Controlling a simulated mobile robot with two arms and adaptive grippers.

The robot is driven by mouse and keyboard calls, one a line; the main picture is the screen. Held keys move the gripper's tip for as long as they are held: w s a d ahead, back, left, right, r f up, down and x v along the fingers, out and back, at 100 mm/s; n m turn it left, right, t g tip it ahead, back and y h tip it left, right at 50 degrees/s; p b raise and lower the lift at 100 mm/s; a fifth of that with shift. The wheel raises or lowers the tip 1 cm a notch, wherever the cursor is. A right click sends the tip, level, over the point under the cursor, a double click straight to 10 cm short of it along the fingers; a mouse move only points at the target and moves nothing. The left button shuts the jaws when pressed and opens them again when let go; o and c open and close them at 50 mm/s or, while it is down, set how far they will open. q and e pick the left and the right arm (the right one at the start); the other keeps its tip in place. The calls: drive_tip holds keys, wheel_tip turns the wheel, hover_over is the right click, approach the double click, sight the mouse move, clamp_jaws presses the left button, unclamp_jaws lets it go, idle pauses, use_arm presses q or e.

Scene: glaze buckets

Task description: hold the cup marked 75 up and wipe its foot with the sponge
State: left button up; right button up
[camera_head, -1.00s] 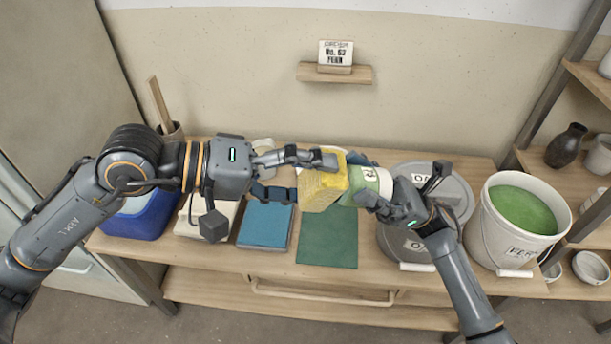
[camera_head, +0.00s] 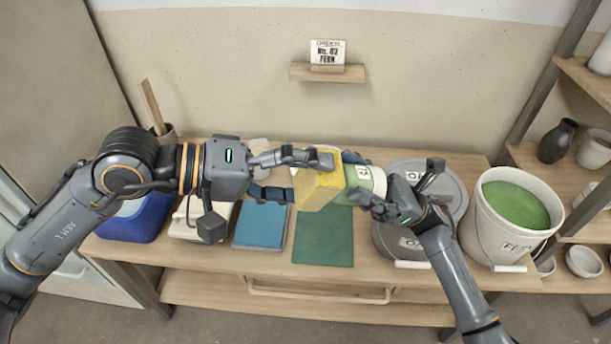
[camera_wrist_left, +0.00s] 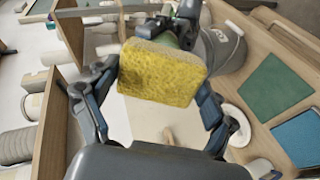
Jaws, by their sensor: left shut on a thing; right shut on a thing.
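My left gripper (camera_head: 318,176) is shut on a yellow sponge (camera_head: 318,190), which also fills the middle of the left wrist view (camera_wrist_left: 162,74). My right gripper (camera_head: 378,200) is shut on a cup (camera_head: 378,181), pale at one end and green at the other. The cup is tilted on its side above the table, with its green end against or very close to the sponge; the sponge hides that end. A label shows on the cup's pale part, but I cannot read its number.
A green mat (camera_head: 323,240), a blue mat (camera_head: 262,226) and a blue tub (camera_head: 135,220) lie along the table. An order card (camera_head: 327,53) stands on the wall shelf.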

idle(0.5)
use_arm(q)
drive_tip(key=shift+d+r, duration=0.3)
drive_tip(key=shift+r, duration=0.65)
drive_tip(key=shift+s+a+f, duration=0.1)
drive_tip(key=shift+a+f, duration=0.15)
drive_tip(key=shift+f, duration=0.35)
drive_tip(key=shift+w+a+f, duration=0.1)
drive_tip(key=shift+a+f, duration=0.1)
drive_tip(key=shift+f, duration=0.45)
drive_tip(key=shift+s+a+f, duration=0.1)
drive_tip(key=shift+a+f, duration=0.15)
drive_tip(key=shift+f, duration=0.35)
drive_tip(key=shift+w+d+r, duration=0.1)
drive_tip(key=shift+d+r, duration=0.15)
drive_tip(key=shift+r, duration=0.35)
drive_tip(key=shift+w+d+r, duration=0.1)
drive_tip(key=shift+d+r, duration=0.15)
drive_tip(key=shift+r, duration=0.4)
drive_tip(key=shift+d+r, duration=0.25)
drive_tip(key=shift+r, duration=0.35)
drive_tip(key=shift+s+a+f, duration=0.1)
drive_tip(key=shift+a+f, duration=0.15)
drive_tip(key=shift+f, duration=0.25)
drive_tip(key=shift+s+a+f, duration=0.1)
drive_tip(key=shift+a+f, duration=0.15)
drive_tip(key=shift+f, duration=0.25)
drive_tip(key=shift+a+f, duration=0.2)
drive_tip(key=shift+f, duration=0.7)
